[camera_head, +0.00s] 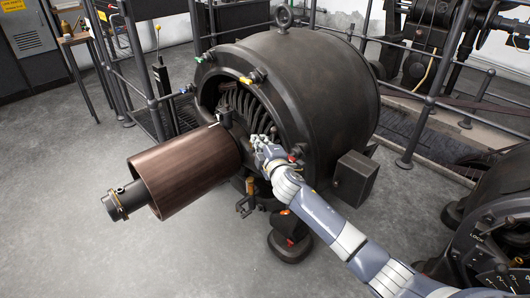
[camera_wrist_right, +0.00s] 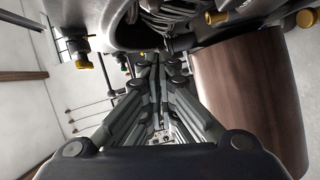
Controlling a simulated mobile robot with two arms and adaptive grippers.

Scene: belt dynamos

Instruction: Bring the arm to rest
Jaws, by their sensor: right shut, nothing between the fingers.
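My right arm comes in from the lower right in the head view. Its gripper (camera_head: 262,140) is at the front opening of the large dark dynamo (camera_head: 310,85), just right of the brown belt pulley (camera_head: 185,168). In the right wrist view the gripper's fingers (camera_wrist_right: 155,65) are shut together with nothing between them. The pulley (camera_wrist_right: 250,85) fills the right side there, and the dynamo housing (camera_wrist_right: 95,20) lies above. Whether the fingertips touch the dynamo cannot be told. My left gripper is not in view.
A dark box (camera_head: 354,179) sticks out from the dynamo's right side, close to my forearm. Another dark machine (camera_head: 495,225) stands at the lower right. Metal railings (camera_head: 433,80) run behind. The grey floor (camera_head: 60,230) at the left front is clear.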

